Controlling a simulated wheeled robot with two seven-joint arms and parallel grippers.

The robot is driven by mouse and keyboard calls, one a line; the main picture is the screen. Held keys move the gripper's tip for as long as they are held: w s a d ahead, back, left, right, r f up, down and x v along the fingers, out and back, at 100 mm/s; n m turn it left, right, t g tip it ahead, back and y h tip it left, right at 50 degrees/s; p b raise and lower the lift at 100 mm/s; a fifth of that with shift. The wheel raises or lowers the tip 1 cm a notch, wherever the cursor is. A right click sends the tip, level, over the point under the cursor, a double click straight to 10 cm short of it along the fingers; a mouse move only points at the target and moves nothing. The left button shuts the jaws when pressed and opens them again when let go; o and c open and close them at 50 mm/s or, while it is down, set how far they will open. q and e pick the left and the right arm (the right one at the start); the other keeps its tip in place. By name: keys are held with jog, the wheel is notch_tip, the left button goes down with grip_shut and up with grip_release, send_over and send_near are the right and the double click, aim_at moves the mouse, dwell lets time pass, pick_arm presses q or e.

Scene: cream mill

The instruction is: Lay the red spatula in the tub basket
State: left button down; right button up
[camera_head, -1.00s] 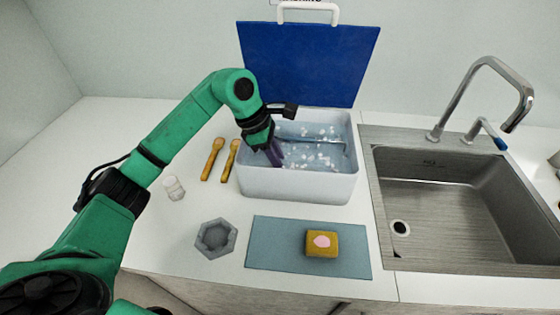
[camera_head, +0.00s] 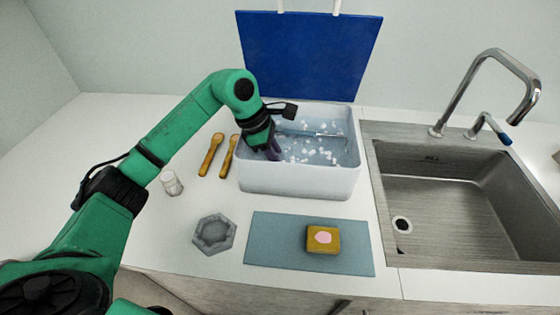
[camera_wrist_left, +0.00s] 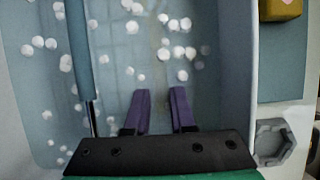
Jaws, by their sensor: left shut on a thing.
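I cannot make out a red spatula in either view. The white tub (camera_head: 298,182) holds bluish water with white foam dots. No separate basket can be told apart in it. My left gripper (camera_head: 273,151) reaches into the tub's left side. In the left wrist view its purple fingers (camera_wrist_left: 160,108) point into the water with a gap between them. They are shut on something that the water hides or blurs. A rod with a blue handle (camera_wrist_left: 79,45) and metal shaft lies across the tub beside the fingers. My right gripper is not in view.
A blue panel (camera_head: 308,55) stands behind the tub. Two wooden utensils (camera_head: 219,156) and a small white-capped jar (camera_head: 171,183) lie left. A grey hexagonal dish (camera_head: 214,234), a blue mat (camera_head: 283,243) with a yellow sponge (camera_head: 322,239) are in front. A sink (camera_head: 460,195) is right.

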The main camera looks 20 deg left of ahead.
pick_arm(q)
jog(key=shift+f, duration=0.25)
jog(key=c, duration=0.7)
grip_release()
jog(key=shift+o, duration=0.4)
jog(key=o, duration=0.4)
jog(key=shift+r+p, duration=0.85)
jog(key=shift+r, duration=0.7)
jog(key=shift+r+p, duration=0.95)
jog(key=shift+r, duration=0.55)
